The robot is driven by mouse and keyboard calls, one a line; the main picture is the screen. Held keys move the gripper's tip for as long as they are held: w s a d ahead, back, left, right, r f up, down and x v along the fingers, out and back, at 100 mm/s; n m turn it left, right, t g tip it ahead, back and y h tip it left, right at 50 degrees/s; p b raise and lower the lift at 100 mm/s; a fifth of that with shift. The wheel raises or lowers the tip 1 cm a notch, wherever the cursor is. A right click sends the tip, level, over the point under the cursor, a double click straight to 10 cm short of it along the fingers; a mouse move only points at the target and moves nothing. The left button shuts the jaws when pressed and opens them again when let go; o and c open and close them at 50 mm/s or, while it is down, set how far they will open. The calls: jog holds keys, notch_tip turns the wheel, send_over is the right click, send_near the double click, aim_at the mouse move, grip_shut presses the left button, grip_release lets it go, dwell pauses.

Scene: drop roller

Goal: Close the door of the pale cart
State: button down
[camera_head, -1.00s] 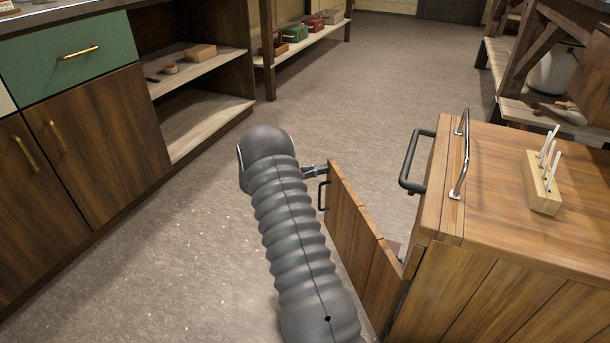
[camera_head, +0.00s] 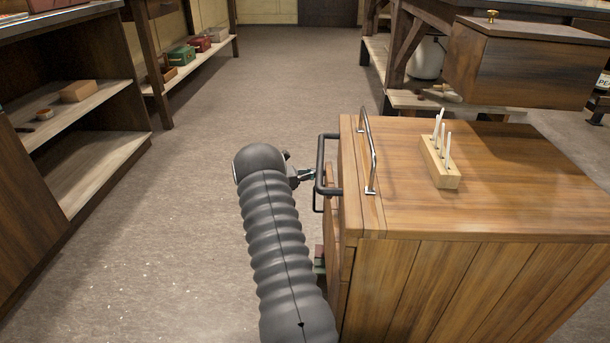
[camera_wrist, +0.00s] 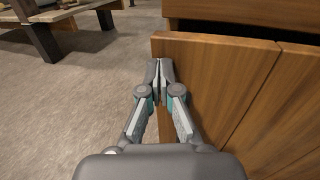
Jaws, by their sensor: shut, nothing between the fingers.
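The pale wooden cart (camera_head: 480,200) stands at the right of the head view. Its door (camera_head: 332,225) is seen nearly edge-on, close to the cart's front. In the wrist view the door (camera_wrist: 215,80) fills the right side, with a dark gap above its top edge. I cannot tell whether it is fully flush. My gripper (camera_head: 308,174) is shut and empty by the cart's front, near the dark handle bar. In the wrist view its fingertips (camera_wrist: 158,68) are at the door's outer face near its left edge; contact is unclear. My arm hides the lower front.
A dark push handle (camera_head: 322,165) juts from the cart's front, close to my gripper. A metal rail (camera_head: 369,150) and a wooden block with white sticks (camera_head: 440,162) are on the cart top. Open shelves (camera_head: 85,120) stand at left. The floor (camera_head: 240,90) between is clear.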

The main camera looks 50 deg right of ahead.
aim_at(329, 172)
jog(key=shift+m+g+y, duration=0.6)
jog(key=shift+m+g, duration=0.1)
jog(key=shift+g, duration=0.2)
jog(key=shift+s+x, duration=0.25)
jog(key=shift+x, duration=2.25)
jog(key=shift+a, duration=0.15)
jog(key=shift+w+a, duration=0.4)
jog(key=w+d+v, duration=0.2)
jog(key=v, duration=1.1)
jog(key=shift+w+a, duration=0.25)
jog(key=shift+w, duration=0.25)
